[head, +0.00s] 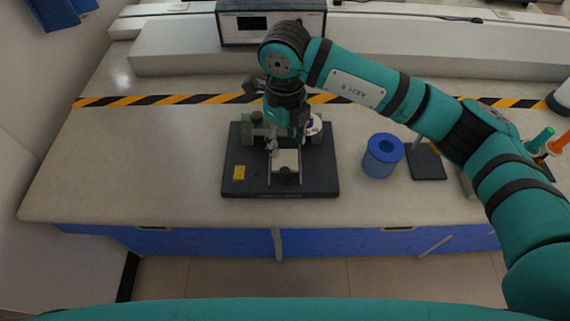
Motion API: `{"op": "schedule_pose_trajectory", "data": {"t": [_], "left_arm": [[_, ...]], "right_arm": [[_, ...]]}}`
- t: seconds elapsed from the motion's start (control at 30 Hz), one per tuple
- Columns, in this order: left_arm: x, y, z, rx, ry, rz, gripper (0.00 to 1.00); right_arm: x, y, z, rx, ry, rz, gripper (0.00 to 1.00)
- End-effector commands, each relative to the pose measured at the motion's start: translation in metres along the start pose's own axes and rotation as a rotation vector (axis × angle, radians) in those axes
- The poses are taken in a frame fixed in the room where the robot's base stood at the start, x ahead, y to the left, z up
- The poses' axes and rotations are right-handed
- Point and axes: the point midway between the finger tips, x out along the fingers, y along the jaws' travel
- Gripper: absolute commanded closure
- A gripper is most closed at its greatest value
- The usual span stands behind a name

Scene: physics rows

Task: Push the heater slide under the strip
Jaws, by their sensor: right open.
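A dark base plate (318,182) stands on the bench and carries a small apparatus. A pale slide (287,160) with a dark knob (286,174) at its front lies between rails in the middle of the plate; I take it for the heater slide. My right gripper (274,147) points down over the plate, just behind and left of the knob. It is open, and I cannot tell whether it touches the slide. The strip cannot be made out; my gripper and wrist hide the back of the apparatus. My left gripper is not in view.
A blue cylinder (382,157) and a stand with a dark base (426,162) are right of the plate. A yellow-black stripe (180,100) crosses the bench behind. An instrument box (243,30) stands at the back. The bench left of the plate is clear.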

Motion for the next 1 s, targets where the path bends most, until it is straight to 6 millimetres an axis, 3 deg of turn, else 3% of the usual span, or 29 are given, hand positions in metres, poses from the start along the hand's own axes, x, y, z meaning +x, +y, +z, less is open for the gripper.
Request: {"op": "schedule_pose_trajectory", "data": {"t": [0.3,0.5,0.7,0.93,1.0], "left_arm": [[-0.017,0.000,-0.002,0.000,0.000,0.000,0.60],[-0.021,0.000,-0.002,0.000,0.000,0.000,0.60],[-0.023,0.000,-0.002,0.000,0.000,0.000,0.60],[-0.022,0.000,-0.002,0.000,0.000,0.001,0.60],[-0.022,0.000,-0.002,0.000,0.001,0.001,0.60]], "right_arm": [[0.068,0.001,-0.001,0.001,0.004,0.004,0.51],[0.098,0.001,0.000,0.000,0.001,0.003,0.51],[0.110,0.001,0.000,0.000,-0.001,0.002,0.51],[0.111,0.001,0.000,-0.001,-0.001,0.002,0.51],[0.111,0.001,0.000,-0.001,-0.001,0.002,0.57]]}}
